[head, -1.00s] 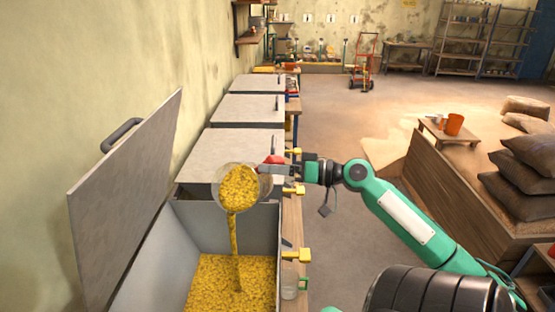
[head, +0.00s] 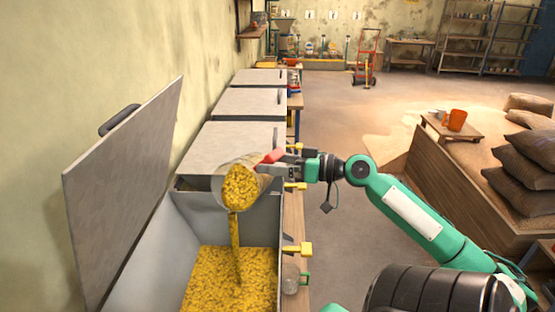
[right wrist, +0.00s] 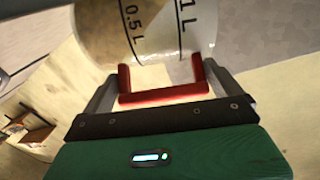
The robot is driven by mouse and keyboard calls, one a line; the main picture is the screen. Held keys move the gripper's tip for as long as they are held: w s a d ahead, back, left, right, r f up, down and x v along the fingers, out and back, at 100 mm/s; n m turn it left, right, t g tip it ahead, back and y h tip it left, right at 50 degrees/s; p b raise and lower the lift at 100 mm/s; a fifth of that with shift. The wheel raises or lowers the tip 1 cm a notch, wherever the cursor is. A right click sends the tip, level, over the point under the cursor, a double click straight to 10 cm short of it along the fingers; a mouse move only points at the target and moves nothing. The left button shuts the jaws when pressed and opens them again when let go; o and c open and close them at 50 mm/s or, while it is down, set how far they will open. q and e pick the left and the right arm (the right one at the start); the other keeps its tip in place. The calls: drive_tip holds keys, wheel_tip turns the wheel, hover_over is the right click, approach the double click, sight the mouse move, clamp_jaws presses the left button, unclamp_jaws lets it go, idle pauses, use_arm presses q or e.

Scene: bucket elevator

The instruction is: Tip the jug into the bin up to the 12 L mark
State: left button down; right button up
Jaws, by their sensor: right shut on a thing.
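The clear jug (head: 219,187) is tipped over the open bin (head: 250,216), its mouth down toward the left. Yellow grain (head: 241,187) fills its mouth and falls in a stream (head: 236,234) onto the grain (head: 232,279) in the bin. My right gripper (head: 270,157) is shut on the jug from the right, above the bin's far end. No 12 L mark is readable in the bin. My left gripper is out of view.
The bin's raised lid (head: 122,185) stands open on the left by the wall. Closed bins (head: 235,145) run behind. Yellow latches (head: 298,249) and a small clear jug (head: 291,279) are along the right edge. Sacks (head: 530,160) lie on a wooden platform; floor between is clear.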

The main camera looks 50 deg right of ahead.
sight(282, 152)
drive_tip(key=shift+s+a+f+n+b, duration=0.25)
drive_tip(key=shift+a+n+b, duration=0.2)
drive_tip(key=shift+n+b, duration=0.2)
drive_tip(key=shift+r, duration=0.1)
drive_tip(key=shift+w+d+r+m+p, duration=0.3)
drive_tip(key=shift+d+r+m+p, duration=0.55)
drive_tip(key=shift+p, duration=0.4)
drive_tip(key=m+p, duration=0.2)
drive_tip(key=d+m+p, duration=0.1)
drive_tip(key=m, duration=0.1)
drive_tip(key=w+d+m+p, duration=0.1)
drive_tip(key=m+p, duration=0.1)
drive_tip(key=shift+w+d+f+p, duration=0.1)
drive_tip(key=shift+p, duration=0.25)
drive_tip(key=f+m+p, duration=0.1)
drive_tip(key=f+m, duration=0.1)
drive_tip(key=m, duration=0.1)
drive_tip(key=shift+d+p, duration=0.15)
drive_tip(key=shift+p, duration=0.2)
drive_tip(key=shift+r+m+y, duration=0.15)
drive_tip(key=shift+m+y, duration=0.15)
drive_tip(key=shift+m, duration=2)
